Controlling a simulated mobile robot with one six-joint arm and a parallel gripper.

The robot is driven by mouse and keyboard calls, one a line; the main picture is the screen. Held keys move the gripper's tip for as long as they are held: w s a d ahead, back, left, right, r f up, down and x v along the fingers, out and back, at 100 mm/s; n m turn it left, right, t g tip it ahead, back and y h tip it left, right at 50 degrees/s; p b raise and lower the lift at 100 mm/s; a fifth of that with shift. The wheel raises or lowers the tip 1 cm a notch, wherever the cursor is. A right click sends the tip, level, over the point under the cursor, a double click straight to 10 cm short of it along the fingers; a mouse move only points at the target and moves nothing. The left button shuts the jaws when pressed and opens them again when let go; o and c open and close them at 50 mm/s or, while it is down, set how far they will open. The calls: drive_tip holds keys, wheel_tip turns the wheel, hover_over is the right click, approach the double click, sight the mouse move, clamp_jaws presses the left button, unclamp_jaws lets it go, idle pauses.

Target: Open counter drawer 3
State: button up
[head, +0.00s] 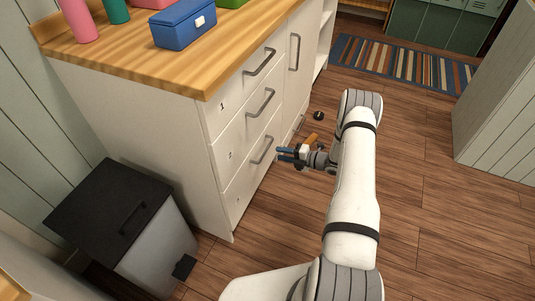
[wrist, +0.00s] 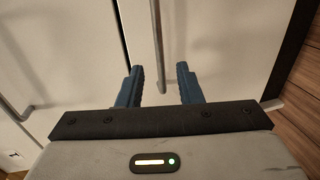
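Counter drawer 3 (head: 250,182) is the lowest of the white drawers in the counter and looks closed. Its grey bar handle (head: 262,150) shows in the head view, just left of my gripper (head: 288,153). In the wrist view the handle (wrist: 158,45) runs upright in the picture, between the blue fingers of my gripper (wrist: 160,78). The fingers are open, with a gap on both sides of the bar. I cannot tell how deep the bar sits between them.
Drawer 2's handle (head: 260,103) is above and also shows in the wrist view (wrist: 15,108). A dark-lidded bin (head: 155,235) stands left of the counter. A small dark round object (head: 319,116) lies on the floor beyond my gripper. The wooden floor (head: 420,215) on the right is clear.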

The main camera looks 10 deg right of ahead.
drive_tip(key=x, duration=0.6)
drive_tip(key=shift+a+b, duration=0.2)
drive_tip(key=shift+b, duration=0.25)
clamp_jaws()
idle(0.8)
